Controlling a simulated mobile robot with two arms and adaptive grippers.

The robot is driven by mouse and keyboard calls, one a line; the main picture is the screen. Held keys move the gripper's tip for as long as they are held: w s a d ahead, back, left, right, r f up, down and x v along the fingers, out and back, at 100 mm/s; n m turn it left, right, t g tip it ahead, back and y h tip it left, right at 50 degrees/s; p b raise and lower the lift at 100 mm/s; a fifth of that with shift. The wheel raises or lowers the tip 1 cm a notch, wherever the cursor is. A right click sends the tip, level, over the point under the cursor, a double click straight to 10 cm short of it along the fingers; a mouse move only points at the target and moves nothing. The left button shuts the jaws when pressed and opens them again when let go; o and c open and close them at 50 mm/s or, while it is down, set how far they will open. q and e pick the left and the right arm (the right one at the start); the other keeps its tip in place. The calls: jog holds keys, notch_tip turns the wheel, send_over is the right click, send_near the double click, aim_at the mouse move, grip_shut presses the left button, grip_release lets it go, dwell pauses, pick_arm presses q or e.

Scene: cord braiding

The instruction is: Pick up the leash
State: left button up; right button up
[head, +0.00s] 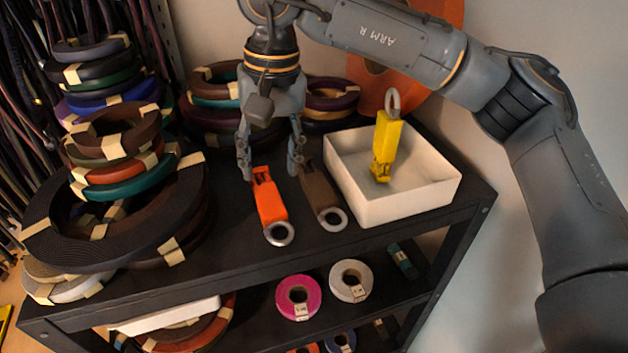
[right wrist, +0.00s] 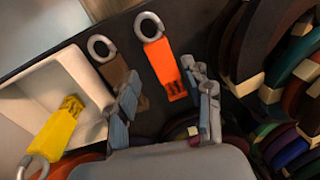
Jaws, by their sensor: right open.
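Three short strap-like pieces, each with a metal ring, could be the leash; I cannot tell which is meant. The orange one (head: 270,203) lies on the black shelf top, ring toward the front edge. A brown one (head: 318,192) lies just right of it. A yellow one (head: 387,142) is in the white tray. My right gripper (head: 270,168) is open and empty, pointing down around the far end of the orange piece. In the right wrist view, the orange piece (right wrist: 165,66) lies ahead of the open fingers (right wrist: 164,102), and the brown one (right wrist: 116,74) is partly behind one finger. My left gripper is out of view.
The white tray (head: 398,208) stands close on the right. Stacked cord coils (head: 115,200) crowd the left, and more coils (head: 205,105) stand behind the gripper. Pink (head: 283,302) and white (head: 350,267) rolls lie on the lower shelf. The shelf's front strip is clear.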

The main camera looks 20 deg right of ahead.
jog(key=w+d+r+h, duration=0.2)
jog(key=d+r+h, duration=0.1)
jog(key=d, duration=0.3)
jog(key=p, duration=0.1)
send_over(318, 187)
jog(key=s, duration=0.1)
jog(key=shift+t, duration=0.4)
jog(key=f, duration=0.5)
jog(key=a+f, duration=0.1)
jog(key=f, duration=0.1)
jog(key=shift+f, duration=0.35)
jog(key=shift+d+f+p, duration=0.1)
jog(key=shift+f+p, duration=0.35)
jog(key=f, duration=0.1)
jog(key=f+p, duration=0.1)
jog(key=f, duration=0.1)
jog(key=w+f+p, duration=0.1)
jog(key=shift+d+f, duration=0.3)
jog(key=shift+d, duration=0.1)
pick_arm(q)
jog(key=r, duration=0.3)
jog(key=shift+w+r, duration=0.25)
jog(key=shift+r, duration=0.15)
pick_arm(e)
jog(key=c, duration=0.9)
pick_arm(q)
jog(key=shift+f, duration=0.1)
pick_arm(e)
jog(key=shift+r, duration=0.1)
